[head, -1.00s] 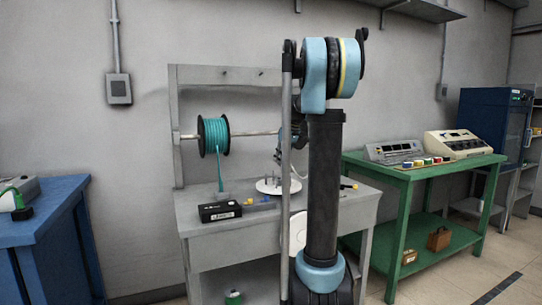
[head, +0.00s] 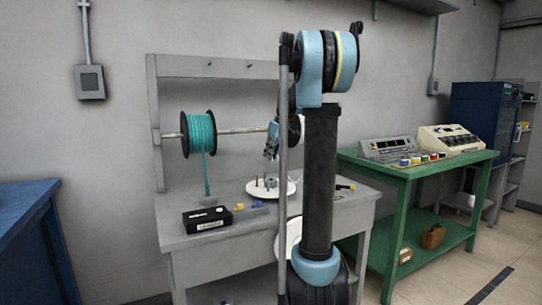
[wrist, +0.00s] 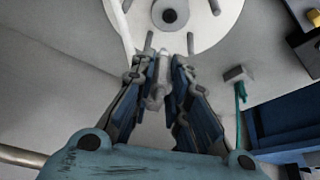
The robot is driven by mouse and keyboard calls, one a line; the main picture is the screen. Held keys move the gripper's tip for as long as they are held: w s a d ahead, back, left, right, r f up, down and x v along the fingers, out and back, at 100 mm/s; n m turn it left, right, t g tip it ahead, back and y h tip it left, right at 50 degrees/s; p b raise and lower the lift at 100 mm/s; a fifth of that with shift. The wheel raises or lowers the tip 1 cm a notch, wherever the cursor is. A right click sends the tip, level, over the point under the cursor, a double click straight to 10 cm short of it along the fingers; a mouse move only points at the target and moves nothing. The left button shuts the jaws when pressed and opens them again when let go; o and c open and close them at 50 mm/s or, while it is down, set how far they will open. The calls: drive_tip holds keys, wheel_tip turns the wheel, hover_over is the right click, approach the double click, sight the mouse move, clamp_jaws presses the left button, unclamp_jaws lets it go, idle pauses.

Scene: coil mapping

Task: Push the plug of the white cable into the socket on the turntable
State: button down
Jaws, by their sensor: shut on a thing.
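My gripper (wrist: 164,68) is shut on a pale plug (wrist: 158,84) in the wrist view. In the head view my gripper (head: 271,150) points down above the grey bench, left of my dark column. The white turntable (wrist: 222,32) lies beyond the fingertips in the wrist view, with a dark-centred hub and several small posts. It also shows in the head view (head: 287,188), partly hidden by my arm. The plug appears apart from the turntable. A pale strip, perhaps the white cable (wrist: 119,25), runs past the turntable's left edge. I cannot tell which post is the socket.
A teal cable spool (head: 199,134) hangs on a rod behind the bench. Its cable runs down to a small grey block (wrist: 238,74). A green table (head: 409,172) stands right.

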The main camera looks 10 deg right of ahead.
drive_tip(key=shift+a+f, duration=0.1)
drive_tip(key=shift+f, duration=0.05)
drive_tip(key=shift+f, duration=2.15)
drive_tip(key=shift+s, duration=0.2)
drive_tip(key=shift+f, duration=0.2)
drive_tip(key=shift+f, duration=0.9)
drive_tip(key=shift+f, duration=1)
drive_tip(key=c, duration=1.5)
unclamp_jaws()
drive_tip(key=shift+o, duration=0.2)
